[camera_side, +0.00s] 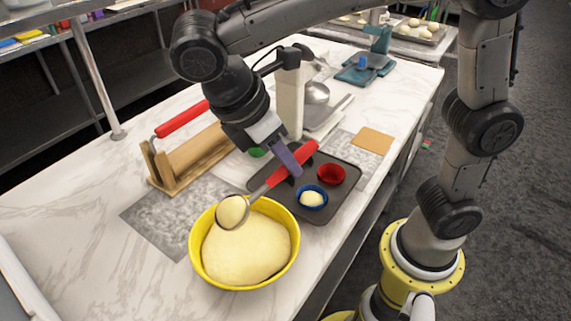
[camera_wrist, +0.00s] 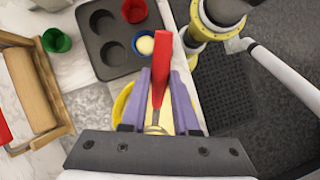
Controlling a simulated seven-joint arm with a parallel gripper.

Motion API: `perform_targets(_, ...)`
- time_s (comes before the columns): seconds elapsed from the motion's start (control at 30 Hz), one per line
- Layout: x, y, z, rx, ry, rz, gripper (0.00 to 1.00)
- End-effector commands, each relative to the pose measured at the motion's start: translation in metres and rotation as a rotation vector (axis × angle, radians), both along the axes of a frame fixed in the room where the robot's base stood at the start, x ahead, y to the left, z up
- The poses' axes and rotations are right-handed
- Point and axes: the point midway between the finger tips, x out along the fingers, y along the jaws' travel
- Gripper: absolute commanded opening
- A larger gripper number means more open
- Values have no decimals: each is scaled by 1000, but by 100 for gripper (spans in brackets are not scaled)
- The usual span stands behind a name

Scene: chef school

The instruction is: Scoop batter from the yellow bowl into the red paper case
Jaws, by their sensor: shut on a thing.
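My gripper (camera_side: 285,158) is shut on the red handle (camera_side: 293,166) of a metal scoop. The scoop's round bowl (camera_side: 233,212) holds pale batter and hangs over the left rim part of the yellow bowl (camera_side: 292,262), which is full of pale batter (camera_side: 248,252). In the wrist view the purple fingers (camera_wrist: 160,100) flank the red handle (camera_wrist: 161,68). The red paper case (camera_side: 331,174) sits empty in the dark muffin tray; it also shows in the wrist view (camera_wrist: 134,10). A blue case (camera_side: 312,197) with batter sits nearer the yellow bowl.
The dark muffin tray (camera_side: 345,195) lies behind and right of the yellow bowl. A wooden stand (camera_side: 185,160) with a rolling pin is at the left. A green case (camera_wrist: 56,40) stands beside the tray. A blue scale (camera_side: 366,70) is at the back.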

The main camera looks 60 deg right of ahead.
Motion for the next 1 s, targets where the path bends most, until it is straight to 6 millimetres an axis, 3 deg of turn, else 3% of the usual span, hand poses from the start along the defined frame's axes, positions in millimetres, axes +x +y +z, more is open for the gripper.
perform_targets(0.5,0,0,36,190,-82,-2,0)
perform_targets(1.0,3,2,34,219,-89,31,0)
